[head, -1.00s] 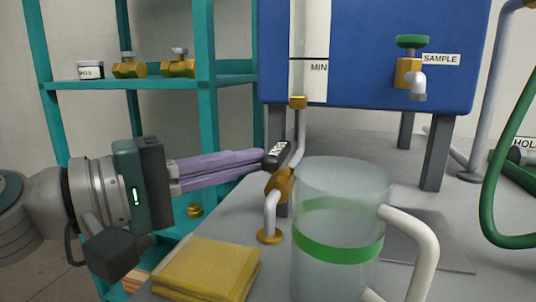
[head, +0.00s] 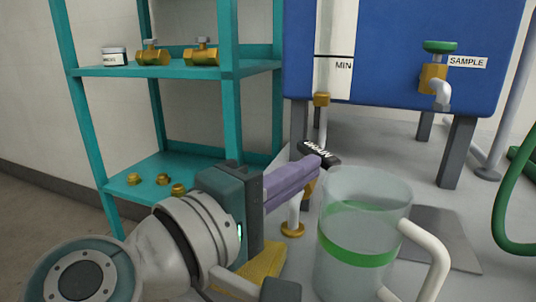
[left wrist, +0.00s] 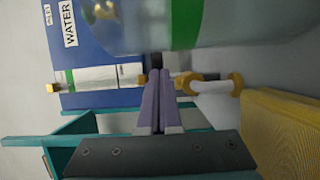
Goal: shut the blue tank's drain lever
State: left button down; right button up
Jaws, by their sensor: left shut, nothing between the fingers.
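The blue tank (head: 410,60) stands at the back with a sight tube marked MIN. Below it, a grey drain pipe (head: 322,125) runs down to a brass valve (head: 310,188), partly hidden by my gripper. The dark drain lever (head: 319,152) with a white label lies crosswise at the valve, in front of the pipe. My left gripper (head: 318,166) is shut and empty, its purple fingertips against or very near the lever's lower side; contact is unclear. In the left wrist view the closed fingertips (left wrist: 157,73) point toward the pipework. My right gripper is out of view.
A clear jug (head: 362,205) with a green band and pale handle stands just right of the valve. A teal shelf (head: 170,70) with brass fittings is at left. A green-handled sample tap (head: 436,72) is at right.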

pick_arm(q)
jog(key=shift+w+d, duration=0.15)
jog(key=shift+d, duration=1.55)
jog(key=shift+a, duration=0.1)
jog(key=v, duration=0.9)
jog(key=shift+s+a, duration=0.25)
jog(key=shift+s, duration=0.1)
